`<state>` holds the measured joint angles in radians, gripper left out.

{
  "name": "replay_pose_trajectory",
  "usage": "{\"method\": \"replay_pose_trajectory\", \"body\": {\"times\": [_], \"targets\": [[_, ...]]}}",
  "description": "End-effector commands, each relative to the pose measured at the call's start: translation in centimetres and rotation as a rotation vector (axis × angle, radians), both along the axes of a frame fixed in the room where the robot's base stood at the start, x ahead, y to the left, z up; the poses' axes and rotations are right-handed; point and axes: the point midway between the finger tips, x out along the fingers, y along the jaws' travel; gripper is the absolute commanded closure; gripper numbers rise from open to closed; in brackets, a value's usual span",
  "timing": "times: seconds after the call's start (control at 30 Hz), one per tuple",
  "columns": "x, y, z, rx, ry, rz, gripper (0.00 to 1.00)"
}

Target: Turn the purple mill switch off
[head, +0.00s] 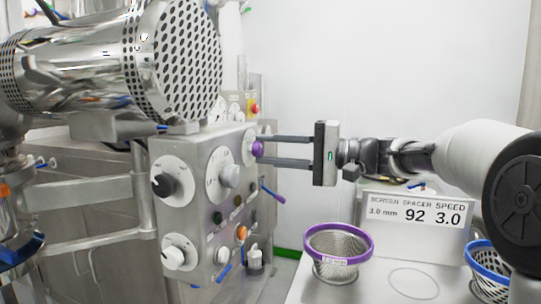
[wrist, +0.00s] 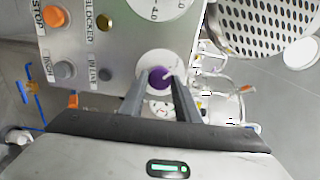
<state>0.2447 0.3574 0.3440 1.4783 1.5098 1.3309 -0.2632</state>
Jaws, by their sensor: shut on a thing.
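The purple mill switch (head: 257,149) is a round knob on a pale dial at the upper right of the grey control panel (head: 198,190). It also shows in the wrist view (wrist: 157,78), with a light mark at its upper right. My gripper (head: 262,150) reaches in from the right, its two fingers level and closed about the knob. In the wrist view the fingertips (wrist: 158,85) lie on either side of the purple knob. The exact contact is partly hidden by the fingers.
Black (head: 163,185) and white (head: 172,257) knobs and several buttons share the panel. A perforated steel drum (head: 180,60) is above. A purple-rimmed basket (head: 338,243), a blue-rimmed basket (head: 488,268) and a sign (head: 416,222) stand on a white table at the lower right.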

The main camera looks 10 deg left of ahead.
Motion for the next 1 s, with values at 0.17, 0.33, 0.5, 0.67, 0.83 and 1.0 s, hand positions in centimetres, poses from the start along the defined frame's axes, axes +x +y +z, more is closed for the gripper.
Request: {"method": "replay_pose_trajectory", "body": {"times": [0.17, 0.33, 0.5, 0.67, 0.83, 1.0], "targets": [[0.0, 0.0, 0.0, -0.002, -0.006, 0.000, 0.93], [0.0, 0.0, 0.0, -0.002, -0.005, 0.000, 0.93], [0.0, 0.0, 0.0, -0.002, -0.005, 0.000, 0.52], [0.0, 0.0, 0.0, -0.001, -0.004, 0.000, 0.52], [0.0, -0.3, 0.0, 0.000, -0.003, -0.001, 0.52], [-0.2, -2.5, 0.1, -0.001, -0.002, -0.005, 0.52]]}}
